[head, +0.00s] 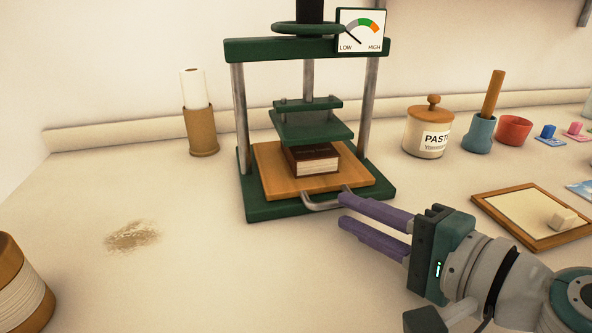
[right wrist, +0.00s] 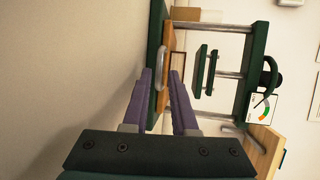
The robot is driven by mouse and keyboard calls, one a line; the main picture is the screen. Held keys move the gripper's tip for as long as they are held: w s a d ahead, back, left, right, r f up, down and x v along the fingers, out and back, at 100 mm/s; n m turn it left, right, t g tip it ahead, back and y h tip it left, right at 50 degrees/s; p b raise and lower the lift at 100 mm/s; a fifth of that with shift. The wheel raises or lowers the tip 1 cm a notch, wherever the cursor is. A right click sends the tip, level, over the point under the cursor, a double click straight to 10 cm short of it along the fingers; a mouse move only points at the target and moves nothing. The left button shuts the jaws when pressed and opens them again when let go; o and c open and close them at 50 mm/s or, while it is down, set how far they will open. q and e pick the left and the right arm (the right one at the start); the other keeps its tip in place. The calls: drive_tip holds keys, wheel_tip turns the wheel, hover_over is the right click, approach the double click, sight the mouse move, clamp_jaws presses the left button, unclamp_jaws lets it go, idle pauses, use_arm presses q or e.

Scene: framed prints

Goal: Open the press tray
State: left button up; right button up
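The green press (head: 375,122) stands on the worktop. Its wooden press tray (head: 268,168) lies on the green base under the raised plate (head: 312,131) and carries a dark brown book (head: 312,162). A grey metal handle (head: 320,204) sticks out at the tray's front. My right gripper (head: 342,210) is open, its purple fingertips close to the handle's right end. In the right wrist view the handle (right wrist: 158,68) shows between the open fingertips (right wrist: 161,74); I cannot tell whether they touch it. My left gripper is not in view.
A paste jar (head: 426,138), a blue pot (head: 479,136) and a red bowl (head: 514,130) stand at the right. A wood-framed board (head: 510,212) lies near my right arm. A roll holder (head: 201,130) stands left of the press.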

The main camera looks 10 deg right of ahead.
drive_tip(key=shift+x, duration=1.3)
clamp_jaws()
idle(0.5)
